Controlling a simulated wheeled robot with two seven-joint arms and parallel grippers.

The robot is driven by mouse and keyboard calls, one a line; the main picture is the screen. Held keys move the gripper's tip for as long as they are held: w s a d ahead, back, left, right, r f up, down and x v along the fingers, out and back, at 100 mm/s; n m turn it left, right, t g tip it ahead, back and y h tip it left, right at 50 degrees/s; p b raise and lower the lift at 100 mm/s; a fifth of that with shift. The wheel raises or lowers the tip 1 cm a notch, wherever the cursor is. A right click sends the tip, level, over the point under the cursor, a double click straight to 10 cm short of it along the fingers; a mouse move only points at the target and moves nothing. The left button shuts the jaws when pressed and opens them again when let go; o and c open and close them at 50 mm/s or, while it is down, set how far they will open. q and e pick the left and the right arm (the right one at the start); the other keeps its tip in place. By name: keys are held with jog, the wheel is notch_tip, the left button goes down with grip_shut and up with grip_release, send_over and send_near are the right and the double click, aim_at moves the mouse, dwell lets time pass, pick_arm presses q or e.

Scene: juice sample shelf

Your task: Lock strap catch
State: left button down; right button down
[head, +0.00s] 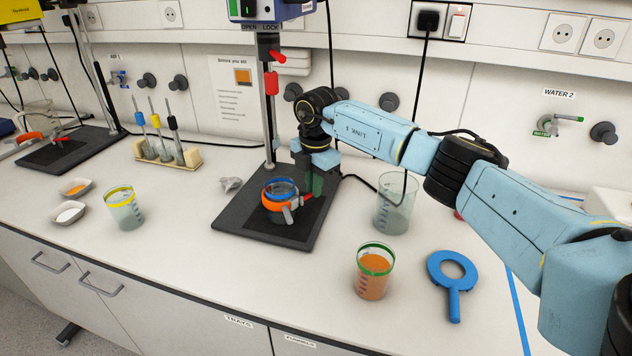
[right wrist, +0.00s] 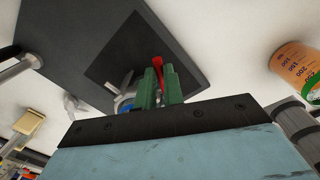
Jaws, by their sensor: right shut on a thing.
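A beaker with a blue rim (head: 280,187) stands on the dark stand base, with an orange strap (head: 270,204) around it. A grey buckle sits at the strap's front right. A small red catch lever (head: 308,197) shows at the strap's right side; its red part also shows in the right wrist view (right wrist: 158,66). My right gripper (head: 312,188) comes down at the beaker's right side. In the right wrist view its green fingers (right wrist: 160,88) are shut on the red lever, with the beaker just beyond, largely hidden. My left gripper is not in view.
A stand base (head: 235,215) and column (head: 268,120) are close to my right gripper. A clear beaker (head: 394,205), an orange-filled beaker (head: 372,275) and a blue ring tool (head: 453,300) stand or lie to the right. A yellow-rimmed beaker (head: 124,210) and a tube rack (head: 168,158) are left.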

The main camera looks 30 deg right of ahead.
jog(key=shift+w+a+r+n, duration=0.1)
jog(key=shift+w+n, duration=0.1)
jog(key=shift+n, duration=0.4)
jog(key=shift+w+r+n, duration=0.1)
jog(key=shift+w+n, duration=0.1)
jog(key=shift+n, duration=0.4)
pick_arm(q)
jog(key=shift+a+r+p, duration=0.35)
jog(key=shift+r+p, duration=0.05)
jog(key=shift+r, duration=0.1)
pick_arm(e)
jog(key=shift+w+a+f+n, duration=0.15)
jog(key=shift+w+n, duration=0.15)
jog(key=shift+n, duration=0.6)
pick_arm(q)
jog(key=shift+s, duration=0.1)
pick_arm(e)
jog(key=c, duration=1.5)
grip_release()
jog(key=shift+s, duration=0.1)
